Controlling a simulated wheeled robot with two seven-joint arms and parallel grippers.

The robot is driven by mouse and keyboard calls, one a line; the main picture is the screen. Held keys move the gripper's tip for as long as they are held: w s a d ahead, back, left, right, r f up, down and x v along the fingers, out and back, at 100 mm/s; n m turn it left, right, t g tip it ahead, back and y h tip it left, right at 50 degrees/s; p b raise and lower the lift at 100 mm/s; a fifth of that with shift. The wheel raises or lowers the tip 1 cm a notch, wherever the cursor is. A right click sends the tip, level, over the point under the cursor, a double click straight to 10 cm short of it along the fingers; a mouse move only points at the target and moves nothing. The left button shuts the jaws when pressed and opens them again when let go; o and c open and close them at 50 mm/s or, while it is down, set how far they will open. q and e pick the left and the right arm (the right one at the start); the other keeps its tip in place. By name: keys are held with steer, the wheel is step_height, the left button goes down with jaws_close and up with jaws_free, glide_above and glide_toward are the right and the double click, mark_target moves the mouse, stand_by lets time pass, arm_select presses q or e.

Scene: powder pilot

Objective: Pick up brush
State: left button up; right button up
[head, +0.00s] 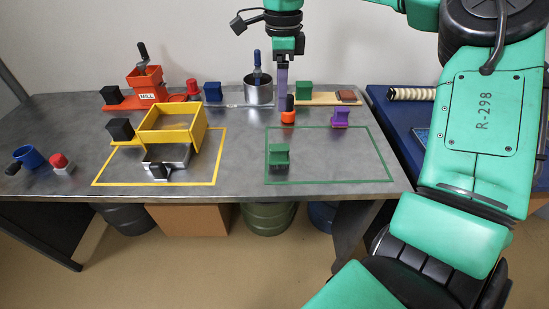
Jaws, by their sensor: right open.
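Whether a fingertip touches the handle cannot be told. My left gripper is not in view.
A metal pot (258,93) with a blue-handled tool stands left of my gripper. A green block (304,90) and wooden strip (325,99) are behind right; a purple piece (341,117) is right. A yellow box (172,138) stands left. The green outline (350,181) is mostly clear.

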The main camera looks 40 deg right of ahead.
steer(key=b, duration=0.5)
glide_toward(279, 156)
steer(key=shift+w+d+r, duration=0.25)
steer(key=shift+w+r, duration=0.25)
steer(key=shift+w+d+r, duration=0.25)
steer(key=shift+w+r, duration=0.2)
steer(key=shift+s+f, duration=0.15)
steer(key=shift+f, duration=0.15)
steer(key=f, duration=1.2)
steer(key=shift+s+f+p, duration=0.3)
steer(key=shift+p, duration=0.1)
steer(key=shift+w+f, duration=0.1)
steer(key=shift+f, duration=0.2)
steer(key=shift+r, duration=0.1)
jaws_close()
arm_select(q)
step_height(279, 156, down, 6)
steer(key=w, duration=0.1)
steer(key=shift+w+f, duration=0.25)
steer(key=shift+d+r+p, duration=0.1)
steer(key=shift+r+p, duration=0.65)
arm_select(e)
step_height(279, 156, up, 20)
